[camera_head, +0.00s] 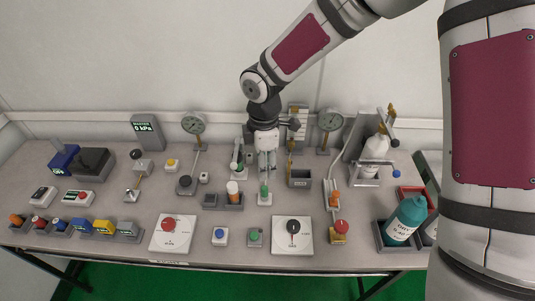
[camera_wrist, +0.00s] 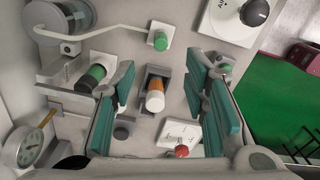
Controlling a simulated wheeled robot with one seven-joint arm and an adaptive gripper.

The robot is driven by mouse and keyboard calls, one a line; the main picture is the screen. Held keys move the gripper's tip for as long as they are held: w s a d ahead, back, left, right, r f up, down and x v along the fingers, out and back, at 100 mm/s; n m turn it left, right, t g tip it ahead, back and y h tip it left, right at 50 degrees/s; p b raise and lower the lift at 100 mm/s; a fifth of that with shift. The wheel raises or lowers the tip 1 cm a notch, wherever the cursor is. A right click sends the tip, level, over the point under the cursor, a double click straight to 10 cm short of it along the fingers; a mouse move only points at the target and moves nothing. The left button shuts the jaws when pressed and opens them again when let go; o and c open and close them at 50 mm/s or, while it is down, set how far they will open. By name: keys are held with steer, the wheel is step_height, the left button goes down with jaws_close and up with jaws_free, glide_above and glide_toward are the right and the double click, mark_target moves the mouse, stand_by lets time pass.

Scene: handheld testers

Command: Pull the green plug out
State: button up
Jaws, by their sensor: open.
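Two green-ended pieces stand near my gripper, and I cannot tell for sure which is the plug. One green piece (camera_head: 264,188) stands on a small white base just below my gripper (camera_head: 266,167) in the head view. In the wrist view, a green-capped piece (camera_wrist: 161,41) at the top has a white cord or rod running left to a round grey part. The other green piece (camera_head: 240,168) stands behind to the left; a green and black cylinder (camera_wrist: 95,75) shows left of the fingers in the wrist view. My gripper's teal fingers (camera_wrist: 168,88) are apart, with nothing held.
An orange and white cylinder (camera_wrist: 155,97) stands in a grey holder, seen between the fingers. A white panel with a black knob (camera_head: 293,227) is at the front. A pressure gauge (camera_head: 193,123) stands at the back left. A teal bottle (camera_head: 405,220) stands at the right.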

mark_target(264, 188)
step_height(264, 188, down, 12)
steer(key=shift+r, duration=0.1)
stand_by(0.4)
jaws_close()
